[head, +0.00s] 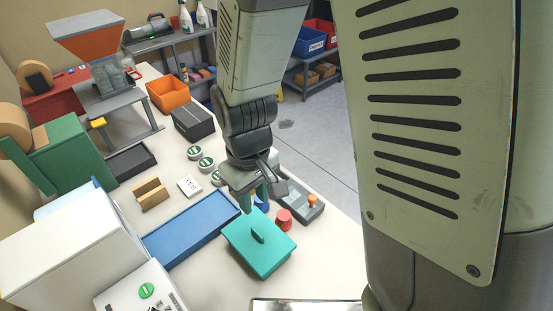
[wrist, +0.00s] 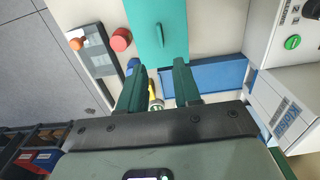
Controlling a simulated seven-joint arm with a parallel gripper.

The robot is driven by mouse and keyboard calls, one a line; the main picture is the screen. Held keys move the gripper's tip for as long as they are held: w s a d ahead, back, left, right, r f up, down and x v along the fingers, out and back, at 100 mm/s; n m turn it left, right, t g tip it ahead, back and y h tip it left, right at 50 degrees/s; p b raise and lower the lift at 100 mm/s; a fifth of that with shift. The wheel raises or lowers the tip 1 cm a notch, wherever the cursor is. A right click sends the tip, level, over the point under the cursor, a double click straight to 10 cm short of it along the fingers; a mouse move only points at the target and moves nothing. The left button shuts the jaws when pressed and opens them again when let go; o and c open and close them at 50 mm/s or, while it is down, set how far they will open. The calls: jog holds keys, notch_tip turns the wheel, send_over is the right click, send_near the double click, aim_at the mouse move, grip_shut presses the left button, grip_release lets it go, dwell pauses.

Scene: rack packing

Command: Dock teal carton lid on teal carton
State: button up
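The teal carton (head: 256,268) stands on the pale table in the head view. A teal lid (head: 274,242) with an upright dark fin handle (head: 257,231) lies on its top and looks flush; any small gap cannot be seen. The teal top (wrist: 158,25) also shows at the upper edge of the wrist view. My gripper (head: 260,203) is beyond the carton in the head view, apart from the handle. In the wrist view my gripper (wrist: 158,78) has its two green fingers wide apart, with nothing held between them.
A red cylinder (head: 284,220) and a grey box with an orange knob (head: 312,201) stand right of the carton. A blue tray (head: 190,228) lies to its left. A yellow-and-black item (wrist: 155,92) shows beyond my fingers. White boxes (head: 70,245) fill the left front.

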jog(key=d+r+m+t, duration=0.1)
jog(key=d+r+m, duration=0.1)
jog(key=d+r, duration=0.35)
jog(key=d+r+m+t, duration=0.2)
jog(key=d+r, duration=0.1)
jog(key=r, duration=0.6)
jog(key=s+d+r+m+t, duration=0.2)
jog(key=s+d+r+m, duration=0.2)
jog(key=s+d+r, duration=0.4)
jog(key=shift+r+m+t, duration=0.3)
jog(key=shift+r, duration=0.6)
jog(key=shift+d, duration=0.1)
jog(key=shift+c, duration=0.5)
